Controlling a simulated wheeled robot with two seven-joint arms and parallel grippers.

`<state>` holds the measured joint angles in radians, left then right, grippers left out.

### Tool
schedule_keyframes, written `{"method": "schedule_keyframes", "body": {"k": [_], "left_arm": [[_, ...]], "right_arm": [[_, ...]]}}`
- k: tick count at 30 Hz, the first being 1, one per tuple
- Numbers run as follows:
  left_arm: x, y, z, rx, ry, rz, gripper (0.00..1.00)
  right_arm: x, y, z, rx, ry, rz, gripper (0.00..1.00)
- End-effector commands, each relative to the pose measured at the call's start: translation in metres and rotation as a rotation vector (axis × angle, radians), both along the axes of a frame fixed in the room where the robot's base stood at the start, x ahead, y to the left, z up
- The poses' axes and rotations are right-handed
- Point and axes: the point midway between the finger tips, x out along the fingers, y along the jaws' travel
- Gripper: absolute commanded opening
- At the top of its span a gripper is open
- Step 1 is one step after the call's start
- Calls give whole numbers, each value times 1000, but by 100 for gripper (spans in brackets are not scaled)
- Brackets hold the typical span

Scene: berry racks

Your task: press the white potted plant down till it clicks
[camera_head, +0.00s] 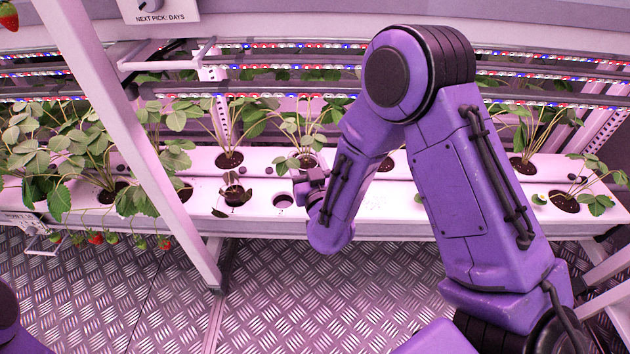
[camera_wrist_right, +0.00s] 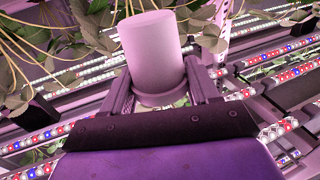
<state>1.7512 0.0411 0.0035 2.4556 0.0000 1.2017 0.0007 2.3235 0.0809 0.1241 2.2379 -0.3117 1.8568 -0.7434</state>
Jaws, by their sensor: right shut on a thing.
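In the right wrist view, a smooth white cylindrical pot (camera_wrist_right: 152,48) sits between the two fingers of my right gripper (camera_wrist_right: 162,88). Its rim lies low between the fingers, with a little green just below it. In the head view, my right gripper (camera_head: 312,183) is small and partly covered by my own arm, beside a round empty hole (camera_head: 283,200) in the white rack (camera_head: 255,212). I cannot make out the held pot there, nor whether it touches the rack. My left gripper is out of view.
A plant (camera_head: 308,140) stands just behind my right gripper. A drooping brown plant (camera_head: 236,192) sits left of the empty hole. A white upright post (camera_head: 125,140) crosses the left side. LED strips (camera_head: 290,98) run above the rack. The metal floor (camera_head: 290,290) in front is clear.

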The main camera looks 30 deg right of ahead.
Motion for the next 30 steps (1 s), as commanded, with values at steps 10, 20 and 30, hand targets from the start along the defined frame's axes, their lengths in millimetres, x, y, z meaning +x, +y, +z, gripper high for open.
{"method": "schedule_keyframes", "body": {"k": [10, 20, 30], "left_arm": [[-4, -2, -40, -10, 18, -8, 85], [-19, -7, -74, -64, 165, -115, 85], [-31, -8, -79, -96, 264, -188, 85]], "right_arm": [[-25, -55, -50, -6, 12, -236, 18], [-25, -54, -90, -8, 14, -232, 18], [-25, -54, -102, -7, 13, -233, 18]]}}
